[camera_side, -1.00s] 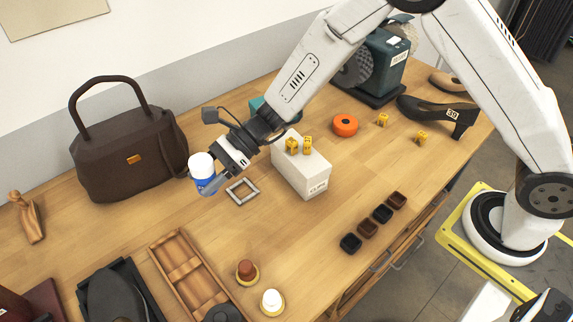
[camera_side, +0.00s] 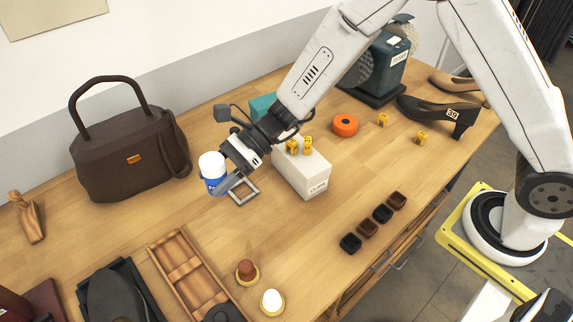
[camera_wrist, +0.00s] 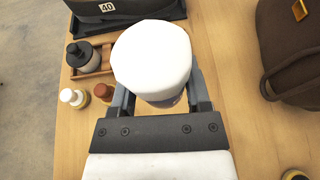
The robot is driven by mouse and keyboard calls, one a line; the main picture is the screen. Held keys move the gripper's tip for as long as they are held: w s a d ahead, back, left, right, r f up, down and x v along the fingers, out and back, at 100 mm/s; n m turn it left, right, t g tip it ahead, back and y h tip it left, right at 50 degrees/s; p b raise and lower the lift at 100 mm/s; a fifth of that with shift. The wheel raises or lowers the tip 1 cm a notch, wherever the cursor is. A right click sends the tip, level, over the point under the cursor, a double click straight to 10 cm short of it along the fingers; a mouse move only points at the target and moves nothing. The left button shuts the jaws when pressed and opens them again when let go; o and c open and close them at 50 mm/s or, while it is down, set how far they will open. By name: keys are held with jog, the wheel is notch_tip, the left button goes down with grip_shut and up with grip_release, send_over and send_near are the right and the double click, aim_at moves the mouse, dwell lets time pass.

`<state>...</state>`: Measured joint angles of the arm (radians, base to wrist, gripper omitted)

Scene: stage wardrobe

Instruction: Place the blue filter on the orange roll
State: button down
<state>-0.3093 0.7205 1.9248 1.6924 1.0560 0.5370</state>
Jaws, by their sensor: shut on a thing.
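My gripper (camera_side: 229,180) is shut on a white-capped jar (camera_side: 212,163) with a blue body, held upright above the table at left of centre. In the wrist view the jar's white cap (camera_wrist: 152,55) sits between the fingers and hides most of its body. The orange roll (camera_side: 345,125) lies flat on the table, well to the right and farther back, with nothing on it. I see no other clearly blue filter.
A white box (camera_side: 303,174) with yellow clips on top stands between my gripper and the roll. A teal box (camera_side: 262,105) is partly behind my arm. A brown handbag (camera_side: 130,155) stands at left. A black shoe (camera_side: 440,113) and yellow clips are right of the roll.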

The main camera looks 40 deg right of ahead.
jog(key=shift+d, duration=0.1)
jog(key=d+m+t, duration=0.1)
jog(key=d+t, duration=0.1)
jog(key=d, duration=0.5)
jog(key=d+r+m+t+h, duration=0.1)
jog(key=d+m, duration=0.1)
jog(key=d, duration=0.6)
jog(key=w+d+m+t, duration=0.1)
jog(key=d+m+t, duration=0.1)
jog(key=d, duration=0.5)
jog(key=shift+d+r+t+h, duration=0.3)
jog(key=shift+d+r, duration=0.1)
jog(key=s+d+m+t+h, duration=0.2)
jog(key=s+d, duration=0.3)
jog(key=d, duration=0.3)
jog(key=s+d+r+m+t+h, duration=0.1)
jog(key=s+d+m+t+h, duration=0.1)
jog(key=d, duration=0.6)
jog(key=s+m+t, duration=0.1)
jog(key=s+m, duration=0.1)
jog(key=s, duration=0.1)
jog(key=shift+s+d+r+h, duration=0.2)
jog(key=shift+d+r+h, duration=0.05)
jog(key=shift+d+h, duration=0.15)
